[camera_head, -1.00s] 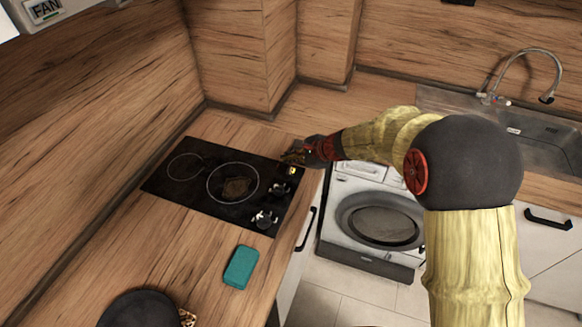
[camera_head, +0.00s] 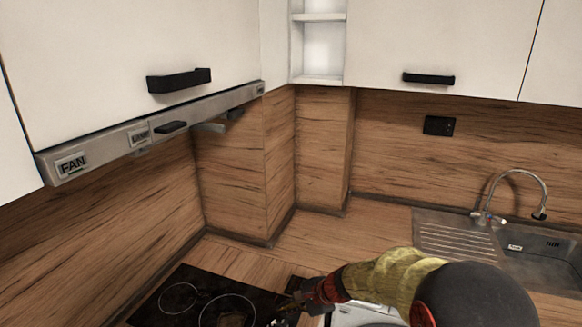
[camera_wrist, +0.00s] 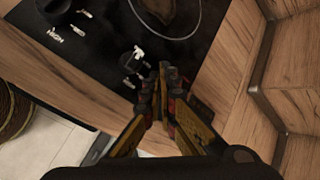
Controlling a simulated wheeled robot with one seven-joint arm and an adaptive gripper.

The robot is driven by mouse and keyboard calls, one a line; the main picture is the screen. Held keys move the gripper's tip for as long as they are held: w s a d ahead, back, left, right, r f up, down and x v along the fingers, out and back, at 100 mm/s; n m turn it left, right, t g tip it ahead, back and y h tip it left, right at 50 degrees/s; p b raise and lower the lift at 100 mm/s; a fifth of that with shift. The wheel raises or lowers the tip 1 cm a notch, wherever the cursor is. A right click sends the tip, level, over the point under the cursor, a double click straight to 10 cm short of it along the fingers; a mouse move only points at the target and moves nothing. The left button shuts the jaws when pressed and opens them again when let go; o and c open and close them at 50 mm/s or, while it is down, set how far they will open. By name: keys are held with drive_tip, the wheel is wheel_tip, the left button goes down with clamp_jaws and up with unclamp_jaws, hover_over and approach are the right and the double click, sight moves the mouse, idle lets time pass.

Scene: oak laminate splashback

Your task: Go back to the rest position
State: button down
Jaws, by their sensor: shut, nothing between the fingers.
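My gripper (camera_head: 291,304) shows low in the head view, at the front right edge of the black stove top (camera_head: 190,294). In the wrist view my gripper (camera_wrist: 163,70) has its fingers together and empty. It points at the stove's control edge, near a knob (camera_wrist: 131,60). Another knob (camera_wrist: 55,7) shows at the top left of the wrist view. I cannot tell whether the fingertips touch the stove.
The range hood (camera_head: 140,136) with a FAN label runs along the left under white cupboards (camera_head: 130,55). The sink (camera_head: 545,262) is at the right. A wooden wall column (camera_head: 325,150) stands behind the counter. A white appliance (camera_head: 365,314) is below the gripper.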

drive_tip(key=s+n, duration=0.1)
drive_tip(key=s, duration=0.1)
drive_tip(key=s+d+r+n+g, duration=0.1)
drive_tip(key=s+n, duration=0.1)
drive_tip(key=s, duration=0.1)
drive_tip(key=s+d+r+n, duration=0.1)
drive_tip(key=s, duration=0.2)
drive_tip(key=shift+g+h, duration=0.4)
drive_tip(key=s+d+r+n+t+h, duration=0.1)
drive_tip(key=s+d+r+n+h, duration=0.2)
drive_tip(key=s+d+r, duration=0.6)
drive_tip(key=s+d+r+n+t+h, duration=0.2)
drive_tip(key=s+d+r+n, duration=0.4)
drive_tip(key=s, duration=0.8)
drive_tip(key=d+r+h, duration=0.1)
drive_tip(key=d+r, duration=0.2)
drive_tip(key=r, duration=0.1)
drive_tip(key=shift+s+r+t, duration=0.15)
drive_tip(key=shift+s+t, duration=0.05)
drive_tip(key=shift+t, duration=0.1)
